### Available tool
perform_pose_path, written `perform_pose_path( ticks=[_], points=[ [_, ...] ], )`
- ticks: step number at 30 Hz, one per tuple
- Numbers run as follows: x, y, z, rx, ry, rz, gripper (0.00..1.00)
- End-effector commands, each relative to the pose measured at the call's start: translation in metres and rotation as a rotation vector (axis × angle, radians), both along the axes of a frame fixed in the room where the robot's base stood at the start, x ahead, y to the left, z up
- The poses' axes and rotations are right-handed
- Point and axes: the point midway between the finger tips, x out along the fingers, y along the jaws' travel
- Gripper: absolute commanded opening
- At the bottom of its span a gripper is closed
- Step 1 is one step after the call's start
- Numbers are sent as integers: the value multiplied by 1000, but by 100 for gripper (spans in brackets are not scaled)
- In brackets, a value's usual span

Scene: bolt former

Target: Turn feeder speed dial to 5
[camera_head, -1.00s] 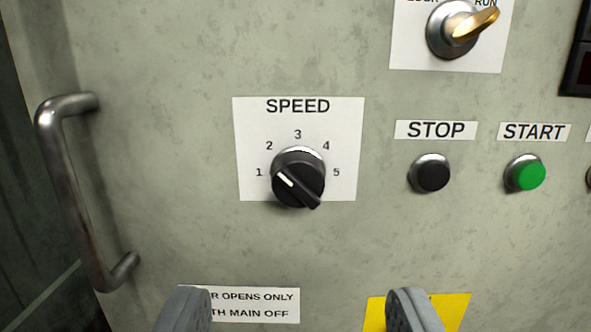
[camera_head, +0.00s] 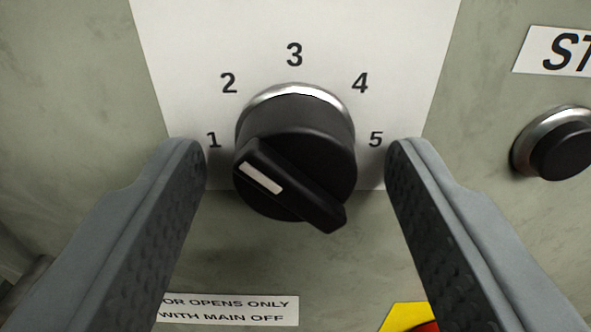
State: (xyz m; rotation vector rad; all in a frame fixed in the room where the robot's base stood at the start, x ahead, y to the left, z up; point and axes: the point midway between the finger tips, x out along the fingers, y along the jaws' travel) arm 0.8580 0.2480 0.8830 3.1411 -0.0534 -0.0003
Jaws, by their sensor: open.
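The black speed dial (camera_head: 295,150) sits on a white plate (camera_head: 180,50) marked 1 to 5 in an arc. Its raised grip bar runs from upper left to lower right, and the white pointer line (camera_head: 258,172) lies on the upper-left end, towards the 1. My gripper (camera_head: 298,155) is open, with one grey finger on each side of the dial. A gap shows between each finger and the dial, so neither appears to touch it. The 5 shows just beside the right fingertip.
A black stop button (camera_head: 562,148) in a metal ring is to the right, under its partly cut-off label (camera_head: 560,52). A door notice (camera_head: 230,309) is below the dial. Part of a yellow plate with something red (camera_head: 412,318) shows at the bottom edge.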

Motion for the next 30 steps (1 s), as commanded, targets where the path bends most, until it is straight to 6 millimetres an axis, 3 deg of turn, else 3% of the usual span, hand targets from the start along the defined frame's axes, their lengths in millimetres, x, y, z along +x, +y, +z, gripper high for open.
perform_pose_path(
  ticks=[2,9,20,30],
  points=[
    [0,0,0,0,0,0,55],
    [0,0,0,0,0,0,11],
    [0,0,0,53,-2,0,11],
    [0,1,0,298,-10,0,11]
  ],
)
